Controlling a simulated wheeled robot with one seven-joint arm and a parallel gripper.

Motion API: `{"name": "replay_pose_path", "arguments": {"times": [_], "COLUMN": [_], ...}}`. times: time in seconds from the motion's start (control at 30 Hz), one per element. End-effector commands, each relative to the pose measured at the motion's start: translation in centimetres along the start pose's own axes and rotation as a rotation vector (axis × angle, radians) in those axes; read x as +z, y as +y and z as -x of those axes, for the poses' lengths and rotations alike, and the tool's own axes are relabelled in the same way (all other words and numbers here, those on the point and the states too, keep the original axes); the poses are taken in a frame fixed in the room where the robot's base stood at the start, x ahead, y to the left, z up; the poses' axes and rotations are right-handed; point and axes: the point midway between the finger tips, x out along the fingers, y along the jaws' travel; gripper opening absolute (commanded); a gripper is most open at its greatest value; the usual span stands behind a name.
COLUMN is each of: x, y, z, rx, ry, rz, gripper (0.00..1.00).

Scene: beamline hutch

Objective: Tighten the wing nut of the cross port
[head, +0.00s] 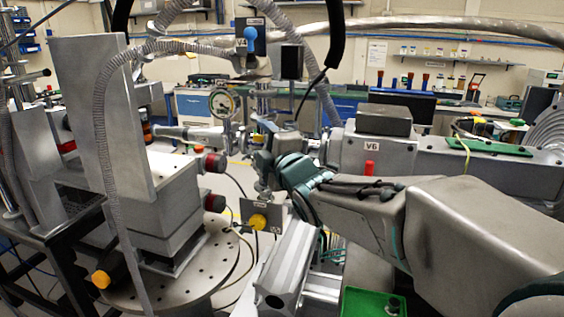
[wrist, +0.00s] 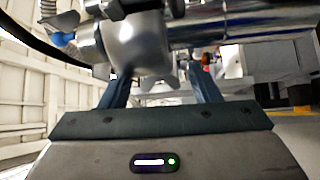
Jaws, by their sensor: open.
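The cross port (wrist: 137,45) is a rounded silver metal body on a pipe, close above my fingers in the wrist view. Its vertical column (head: 262,105) shows in the head view beyond my wrist. A small grey winged shape, which looks like the wing nut (wrist: 172,81), hangs under the port between my fingers. My gripper (wrist: 160,74) is open, with one finger on each side of that shape; I cannot tell whether either finger touches it. In the head view my gripper (head: 266,172) is small and partly hidden by my wrist, and the wing nut cannot be made out.
A round gauge (head: 221,104) stands left of the column, and a blue-knobbed valve (head: 251,35) is above it. Grey ribbed hoses (head: 103,130) loop on the left. A box labelled V6 (head: 370,150) is to the right. A yellow-knobbed plate (head: 259,221) is below my gripper.

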Motion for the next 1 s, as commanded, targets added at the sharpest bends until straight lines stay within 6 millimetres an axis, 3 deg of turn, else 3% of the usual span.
{"name": "replay_pose_path", "arguments": {"times": [0.6, 0.8, 1.0], "x": [0.0, 0.0, 0.0], "y": [-0.1, -0.1, -0.1], "z": [10.3, 11.8, 12.2], "rx": [0.001, 0.0, -0.001], "ry": [-0.001, -0.001, 0.0], "rz": [0.001, 0.0, 0.001], "gripper": [0.56, 0.56, 0.56]}}
